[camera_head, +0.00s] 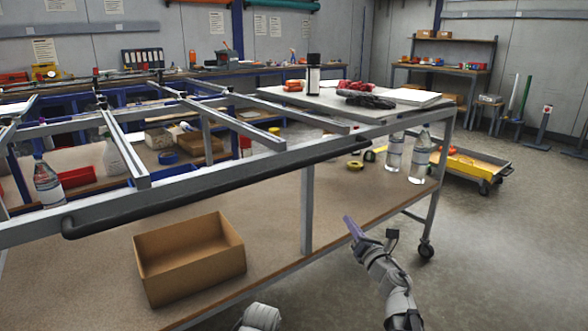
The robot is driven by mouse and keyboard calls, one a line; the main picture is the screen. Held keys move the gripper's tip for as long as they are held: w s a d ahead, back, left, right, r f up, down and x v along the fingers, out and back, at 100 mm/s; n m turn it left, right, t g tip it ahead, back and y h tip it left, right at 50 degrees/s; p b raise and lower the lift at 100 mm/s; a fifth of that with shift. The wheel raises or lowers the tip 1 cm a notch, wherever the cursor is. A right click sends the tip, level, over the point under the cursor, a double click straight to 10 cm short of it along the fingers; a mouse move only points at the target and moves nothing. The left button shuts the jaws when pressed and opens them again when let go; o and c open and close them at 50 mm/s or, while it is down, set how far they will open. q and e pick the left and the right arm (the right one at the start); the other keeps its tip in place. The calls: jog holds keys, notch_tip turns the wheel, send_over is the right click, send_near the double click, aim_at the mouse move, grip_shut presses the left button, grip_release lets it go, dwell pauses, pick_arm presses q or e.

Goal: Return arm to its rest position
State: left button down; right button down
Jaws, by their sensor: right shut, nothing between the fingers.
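My right arm comes in from the bottom right. Its gripper (351,222), with purple fingers, is shut and empty. In the picture it shows beside the front edge of the cart's lower shelf (270,205), right of the cart's upright post. It appears apart from any object. My left gripper is not in view.
An open cardboard box (190,262) sits on the lower shelf. Two clear bottles (419,158) stand at its right end. The cart's black handle bar (215,185) runs above the shelf.

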jog(key=s+a+f+m+g+h+p, duration=0.1)
jog(key=s+f+m+g+h, duration=0.5)
jog(key=m, duration=0.5)
jog(key=s+a+f+m+g+h, duration=0.1)
jog(key=f+m+g+h, duration=0.15)
jog(key=f+m, duration=0.65)
jog(key=s+a+f+m+g+y, duration=0.1)
jog(key=s+a+f+m+g, duration=0.2)
jog(key=s, duration=0.4)
jog(key=s+a+f+m+g, duration=0.2)
jog(key=s+a+m+g, duration=0.1)
jog(key=s+a, duration=0.3)
jog(key=s+a+f+m+g+y, duration=0.1)
jog(key=s+a+f+m+g, duration=0.2)
jog(key=s, duration=0.4)
notch_tip(320, 180, up, 39)
jog(key=s+g+p, duration=0.1)
jog(key=s+p, duration=0.1)
jog(key=p, duration=3.7)
jog(key=shift+a, duration=0.15)
jog(key=shift+f, duration=0.15)
jog(key=shift+a, duration=0.1)
